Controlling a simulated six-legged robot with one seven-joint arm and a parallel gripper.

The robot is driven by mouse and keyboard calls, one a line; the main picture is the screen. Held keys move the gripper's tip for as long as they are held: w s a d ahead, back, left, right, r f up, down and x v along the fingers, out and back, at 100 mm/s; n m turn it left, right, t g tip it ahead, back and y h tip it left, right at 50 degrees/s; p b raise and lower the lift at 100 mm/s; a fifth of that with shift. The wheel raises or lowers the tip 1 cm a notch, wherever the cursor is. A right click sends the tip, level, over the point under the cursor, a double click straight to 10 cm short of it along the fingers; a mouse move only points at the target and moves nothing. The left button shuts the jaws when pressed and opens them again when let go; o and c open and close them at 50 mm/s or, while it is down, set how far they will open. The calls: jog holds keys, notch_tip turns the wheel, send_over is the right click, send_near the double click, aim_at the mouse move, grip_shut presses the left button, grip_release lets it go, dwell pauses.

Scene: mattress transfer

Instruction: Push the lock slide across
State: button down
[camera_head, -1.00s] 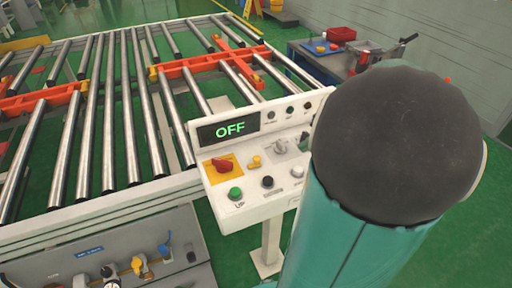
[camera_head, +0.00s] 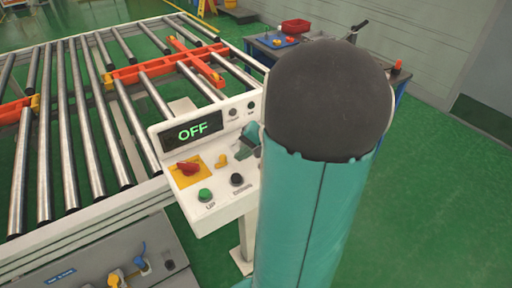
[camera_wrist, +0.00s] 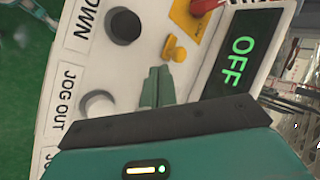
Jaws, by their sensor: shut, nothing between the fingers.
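A small yellow piece that looks like the lock slide (camera_head: 221,160) sits on the white control panel (camera_head: 222,206), right of the red rotary switch (camera_head: 187,168) on its yellow plate. In the wrist view the lock slide (camera_wrist: 174,49) lies just beyond my fingertips. My gripper (camera_head: 246,142) is over the panel, its teal fingers closed together and empty. In the wrist view the fingertips (camera_wrist: 157,72) point toward the slide with a small gap in the picture. I cannot tell their height above the panel. My arm hides the panel's right side.
The display (camera_head: 192,131) reads OFF. A green button (camera_head: 205,195) and a black button (camera_head: 237,179) stand near the front edge; a white JOG OUT button (camera_wrist: 98,104) shows in the wrist view. A roller conveyor (camera_head: 75,150) lies left. Green floor is clear at right.

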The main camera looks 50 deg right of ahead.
jog(key=shift+w+a+f, duration=0.1)
jog(key=shift+w+a, duration=0.2)
jog(key=shift+w, duration=0.25)
jog(key=shift+w+a+f, duration=0.1)
jog(key=shift+w+a, duration=0.2)
jog(key=shift+w, duration=0.2)
jog(key=shift+w+a, duration=0.25)
jog(key=shift+a, duration=0.65)
jog(key=shift+w+a, duration=0.25)
jog(key=shift+a, duration=0.65)
jog(key=shift+d, duration=0.1)
